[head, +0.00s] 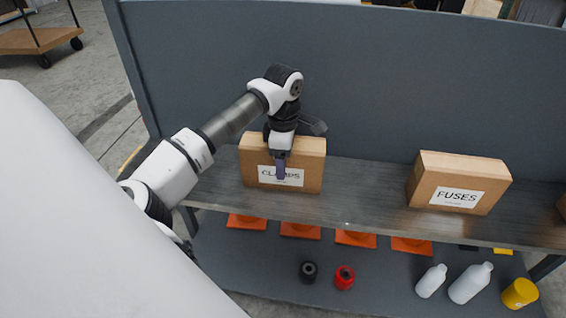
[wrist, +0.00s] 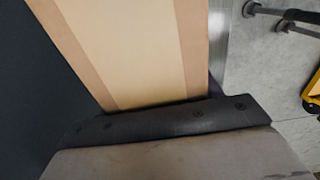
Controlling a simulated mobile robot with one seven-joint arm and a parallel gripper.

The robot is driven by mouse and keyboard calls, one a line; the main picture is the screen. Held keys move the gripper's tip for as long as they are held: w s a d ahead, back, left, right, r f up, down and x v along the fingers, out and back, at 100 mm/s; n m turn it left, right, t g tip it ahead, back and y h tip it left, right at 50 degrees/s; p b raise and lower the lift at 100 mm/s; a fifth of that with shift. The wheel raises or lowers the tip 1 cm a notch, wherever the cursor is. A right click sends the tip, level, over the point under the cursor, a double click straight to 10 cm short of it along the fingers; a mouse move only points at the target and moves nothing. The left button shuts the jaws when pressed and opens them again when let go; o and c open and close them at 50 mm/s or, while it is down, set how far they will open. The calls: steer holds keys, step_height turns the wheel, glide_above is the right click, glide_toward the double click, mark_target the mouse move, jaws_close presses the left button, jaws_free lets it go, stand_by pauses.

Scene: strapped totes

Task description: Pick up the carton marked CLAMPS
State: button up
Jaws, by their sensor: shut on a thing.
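The carton marked CLAMPS (head: 310,165) is a brown box with a white label on its front, at the left part of the shelf in the head view. My gripper (head: 281,168) comes down over it from above, with one finger in front of the label, covering part of the word. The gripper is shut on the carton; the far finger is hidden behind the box. In the wrist view the carton's tan top (wrist: 130,45) fills the middle, up against the dark gripper body (wrist: 165,122). I cannot tell whether the carton is clear of the shelf.
A carton marked FUSES (head: 460,183) stands to the right on the same shelf (head: 360,190). A grey back panel (head: 400,90) rises behind. Below are orange cones (head: 300,230), a black and a red item (head: 344,277), white bottles (head: 470,283) and a yellow container (head: 519,293).

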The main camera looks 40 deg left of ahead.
steer(key=shift+r, duration=0.1)
steer(key=shift+c, duration=1.3)
steer(key=shift+r, duration=0.1)
